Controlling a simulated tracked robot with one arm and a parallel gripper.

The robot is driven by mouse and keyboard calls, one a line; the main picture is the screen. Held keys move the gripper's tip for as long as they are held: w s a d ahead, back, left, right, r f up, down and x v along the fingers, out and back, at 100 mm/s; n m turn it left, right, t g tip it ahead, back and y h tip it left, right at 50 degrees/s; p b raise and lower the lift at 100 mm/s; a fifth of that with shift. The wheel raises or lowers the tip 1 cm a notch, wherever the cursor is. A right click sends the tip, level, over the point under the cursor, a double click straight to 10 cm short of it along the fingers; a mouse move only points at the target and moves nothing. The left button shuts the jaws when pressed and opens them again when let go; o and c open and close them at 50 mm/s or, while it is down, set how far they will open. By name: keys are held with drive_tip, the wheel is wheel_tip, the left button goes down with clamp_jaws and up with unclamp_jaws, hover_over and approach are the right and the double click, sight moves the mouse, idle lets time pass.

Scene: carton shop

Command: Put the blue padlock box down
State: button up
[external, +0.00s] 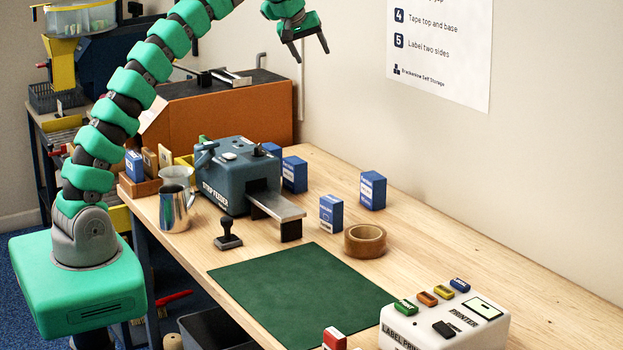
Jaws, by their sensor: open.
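Several blue boxes with white labels stand on the wooden bench; the labels are too small for me to tell which is the padlock box. One blue box (372,190) stands upright near the wall. Another blue box (331,213) stands upright just left of the tape roll. A third blue box (294,174) stands behind the strip feeder, with part of one more beside it. My gripper (311,55) is open and empty, high above the bench at the top of the external view, its fingers pointing down and to the right.
The grey-blue strip feeder (232,178) stands mid-bench with a metal cup (174,209) to its left. A tape roll (365,241), black stamp (228,235), green mat (300,292) and label printer (446,325) lie nearer. The mat is bare.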

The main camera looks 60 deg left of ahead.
drive_tip(key=s+d+r+m+t, duration=0.35)
drive_tip(key=s+r, duration=0.25)
drive_tip(key=r, duration=0.3)
drive_tip(key=s+d+r+m+t, duration=0.25)
drive_tip(key=s+d+r, duration=0.3)
drive_tip(key=r, duration=0.35)
drive_tip(key=s+d+r+m+t, duration=0.1)
drive_tip(key=s+d+r+m, duration=0.1)
drive_tip(key=s+r, duration=0.2)
drive_tip(key=s+d+r+m+t+h, duration=0.1)
drive_tip(key=s+r, duration=0.4)
drive_tip(key=s, duration=0.5)
drive_tip(key=shift+s+d+r+m+t, duration=0.15)
drive_tip(key=shift+s+d+m+t, duration=0.3)
drive_tip(key=shift+m+t, duration=0.4)
wheel_tip(320, 180, down, 6)
drive_tip(key=b, duration=0.6)
